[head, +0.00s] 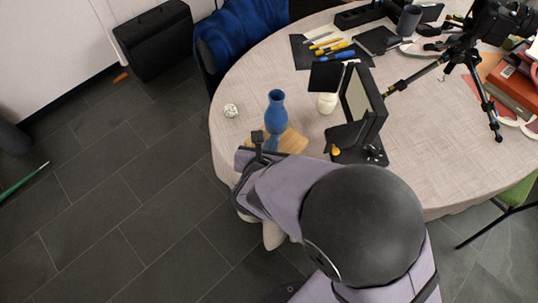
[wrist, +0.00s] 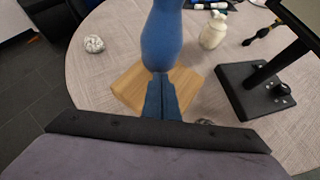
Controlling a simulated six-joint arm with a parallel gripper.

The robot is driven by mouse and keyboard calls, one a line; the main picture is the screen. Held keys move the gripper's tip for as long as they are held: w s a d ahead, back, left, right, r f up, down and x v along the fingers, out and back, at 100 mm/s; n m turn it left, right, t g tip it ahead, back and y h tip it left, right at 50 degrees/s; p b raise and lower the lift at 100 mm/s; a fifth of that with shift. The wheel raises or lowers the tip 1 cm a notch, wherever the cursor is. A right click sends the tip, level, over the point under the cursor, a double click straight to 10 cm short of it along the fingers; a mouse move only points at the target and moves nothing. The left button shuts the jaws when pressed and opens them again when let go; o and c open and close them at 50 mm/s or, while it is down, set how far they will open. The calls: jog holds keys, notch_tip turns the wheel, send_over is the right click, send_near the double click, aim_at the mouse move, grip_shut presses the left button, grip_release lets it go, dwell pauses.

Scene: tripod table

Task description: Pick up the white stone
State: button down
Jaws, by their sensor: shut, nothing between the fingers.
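The white stone (head: 231,110), small and rounded with dark markings, lies on the table near its left edge in the head view. In the wrist view the white stone (wrist: 94,44) is at the upper left, apart from my gripper. My gripper (wrist: 161,78) has its two blue fingers together with nothing between them, in front of the blue vase (wrist: 170,35) and over the wooden board (wrist: 128,88). In the head view my gripper (head: 273,140) is to the lower right of the stone, partly hidden by my arm.
The blue vase (head: 277,98) stands upright by the wooden board (head: 294,141). A cream bottle (head: 326,103) and a black framed stand (head: 358,108) are to the right. A tripod (head: 465,55) stands farther right. The cloth around the stone is clear; the table edge is close on its left.

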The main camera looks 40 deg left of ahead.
jog(key=shift+f, duration=0.35)
jog(key=shift+f+b, duration=0.3)
jog(key=shift+f, duration=0.05)
jog(key=shift+d+f, duration=0.1)
